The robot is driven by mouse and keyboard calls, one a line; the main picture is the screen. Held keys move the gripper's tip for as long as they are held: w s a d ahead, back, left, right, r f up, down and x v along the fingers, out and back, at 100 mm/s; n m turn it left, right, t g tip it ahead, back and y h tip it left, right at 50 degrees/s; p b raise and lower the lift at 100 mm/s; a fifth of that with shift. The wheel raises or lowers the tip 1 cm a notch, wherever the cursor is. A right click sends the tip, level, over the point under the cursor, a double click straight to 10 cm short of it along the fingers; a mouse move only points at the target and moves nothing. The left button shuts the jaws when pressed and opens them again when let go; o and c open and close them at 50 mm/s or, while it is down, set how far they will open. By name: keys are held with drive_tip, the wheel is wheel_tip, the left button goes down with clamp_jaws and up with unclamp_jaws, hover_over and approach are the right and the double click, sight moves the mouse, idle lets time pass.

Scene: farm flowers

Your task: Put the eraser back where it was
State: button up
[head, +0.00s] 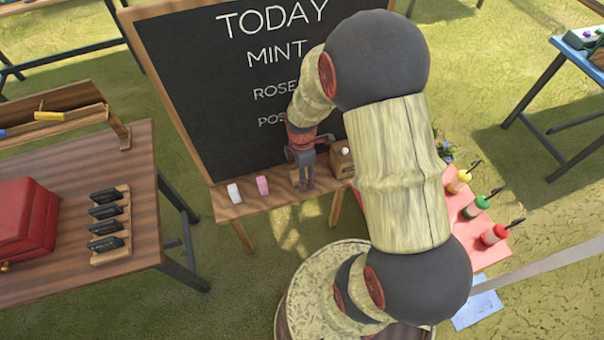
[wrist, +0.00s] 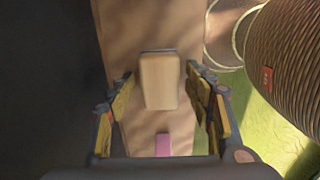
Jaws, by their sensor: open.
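The eraser is a tan wooden block (wrist: 160,80) with a thin dark edge at its far end, seen in the wrist view. It sits on the chalkboard's wooden ledge (wrist: 132,50), which also shows in the head view (head: 220,212). My gripper (wrist: 161,82) is open, with one finger on each side of the block and a visible gap on both sides. In the head view my gripper (head: 304,187) points down at the ledge and mostly hides the eraser.
White chalk (head: 234,193) and pink chalk (head: 262,186) stand on the ledge left of my gripper. A wooden box (head: 341,160) is close on its right. The chalkboard (head: 215,105) rises behind.

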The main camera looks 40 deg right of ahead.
drive_tip(key=shift+r, duration=0.1)
drive_tip(key=s+a+r+m+t+p, duration=0.1)
drive_tip(key=a+r+m+p, duration=0.15)
drive_tip(key=r, duration=0.95)
drive_tip(key=s+a+r+m+t+p, duration=0.1)
drive_tip(key=a+r+m, duration=0.2)
drive_tip(key=r, duration=1)
drive_tip(key=s+a+r+m+t, duration=0.3)
drive_tip(key=s+a+r+m, duration=0.3)
drive_tip(key=s+r+m, duration=0.3)
drive_tip(key=shift+s+a+r+t, duration=0.3)
drive_tip(key=shift+s+r, duration=0.35)
drive_tip(key=shift+r, duration=0.3)
